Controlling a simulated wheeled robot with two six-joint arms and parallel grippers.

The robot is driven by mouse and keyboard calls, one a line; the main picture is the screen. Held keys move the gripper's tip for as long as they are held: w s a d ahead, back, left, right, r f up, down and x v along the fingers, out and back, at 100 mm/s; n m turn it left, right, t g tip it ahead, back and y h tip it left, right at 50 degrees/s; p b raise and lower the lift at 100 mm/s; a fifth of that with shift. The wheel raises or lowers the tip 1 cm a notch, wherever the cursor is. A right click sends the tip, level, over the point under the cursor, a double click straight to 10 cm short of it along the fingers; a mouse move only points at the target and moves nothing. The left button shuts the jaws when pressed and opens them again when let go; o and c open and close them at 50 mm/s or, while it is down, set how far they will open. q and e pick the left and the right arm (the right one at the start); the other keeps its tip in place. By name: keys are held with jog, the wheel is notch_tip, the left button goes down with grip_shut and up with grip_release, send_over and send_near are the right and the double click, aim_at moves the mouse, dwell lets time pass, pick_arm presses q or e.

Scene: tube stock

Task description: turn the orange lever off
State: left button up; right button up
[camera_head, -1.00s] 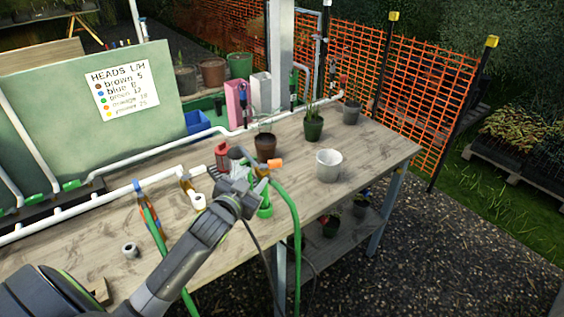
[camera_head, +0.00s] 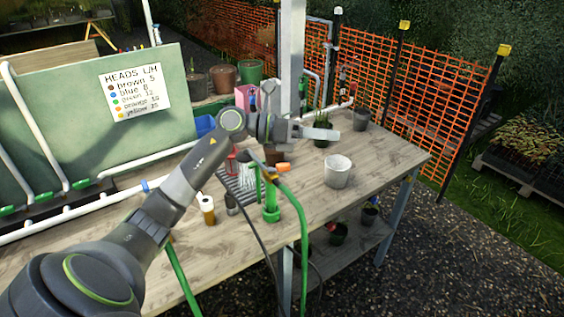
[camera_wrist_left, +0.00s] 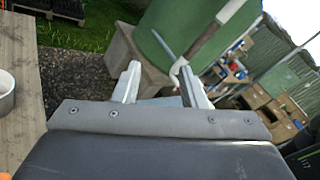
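The orange lever (camera_head: 283,166) sits on top of the green tap fitting (camera_head: 270,198) on the wooden bench, and points right in the head view. The green hose (camera_head: 303,225) arches away beside it. My left gripper (camera_head: 318,131) is raised above and behind the lever, clear of it, with its fingers pointing right. In the left wrist view the two fingers of the left gripper (camera_wrist_left: 160,78) stand apart with nothing held between them. My right gripper is in neither view.
A white pot (camera_head: 337,172) stands on the bench right of the tap, with potted plants (camera_head: 322,130) behind. White pipes (camera_head: 60,222) run along the left. In the left wrist view a green tank (camera_wrist_left: 185,30) stands beyond the fingers. The bench's front right is clear.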

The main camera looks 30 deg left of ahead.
pick_arm(q)
jog(key=w+a+f+m+g+y, duration=0.1)
jog(key=a+m+g+y, duration=0.2)
jog(key=a+y, duration=0.35)
jog(key=g+y, duration=0.2)
jog(key=y, duration=0.3)
send_near(282, 165)
jog(key=b+x, duration=0.3)
jog(key=b, duration=0.6)
jog(key=shift+x, duration=2.9)
grip_shut()
